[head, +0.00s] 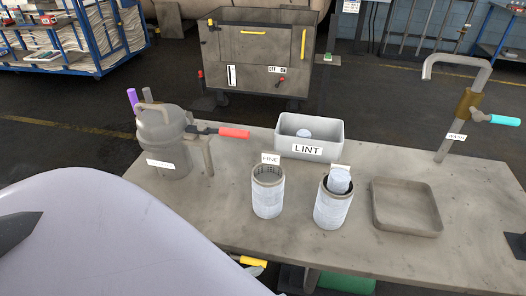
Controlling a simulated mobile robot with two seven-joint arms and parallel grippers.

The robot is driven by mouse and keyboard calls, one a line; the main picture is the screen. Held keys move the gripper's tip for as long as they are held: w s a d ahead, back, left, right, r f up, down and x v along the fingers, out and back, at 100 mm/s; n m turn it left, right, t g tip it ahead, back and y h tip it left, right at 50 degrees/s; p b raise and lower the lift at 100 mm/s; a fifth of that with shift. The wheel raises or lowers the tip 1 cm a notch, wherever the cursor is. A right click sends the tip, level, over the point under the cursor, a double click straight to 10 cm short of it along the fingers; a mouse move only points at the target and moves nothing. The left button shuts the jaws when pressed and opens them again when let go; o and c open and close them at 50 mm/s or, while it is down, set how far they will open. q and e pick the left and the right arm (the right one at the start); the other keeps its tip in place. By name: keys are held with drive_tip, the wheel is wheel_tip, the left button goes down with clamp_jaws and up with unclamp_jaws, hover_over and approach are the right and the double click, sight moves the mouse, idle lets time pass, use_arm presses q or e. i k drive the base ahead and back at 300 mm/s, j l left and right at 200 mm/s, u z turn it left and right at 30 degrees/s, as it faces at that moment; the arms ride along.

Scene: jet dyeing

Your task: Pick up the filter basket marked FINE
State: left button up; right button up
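Two round filter baskets with pale, whitish-blue sides stand upright on the grey table. The left basket (268,198) has an open mesh top, and its small white tag (271,158) seems to read FINE, though the print is tiny. The right basket (333,208) has a pale lump (339,180) in its mouth; its tag behind is mostly covered and unreadable. Neither of my grippers can be made out. A large pale part of my own body fills the lower left, with a dark pointed shape at the left edge that I cannot identify.
A LINT bin (310,151) holding a pale lump stands behind the baskets. An empty square tray (405,206) lies to their right. A lidded metal pot (163,140) with a red-handled lever (233,133) stands left. A WASH tap (466,105) rises at right. The front table strip is clear.

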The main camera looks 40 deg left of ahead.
sight(268, 176)
drive_tip(key=u, duration=1.15)
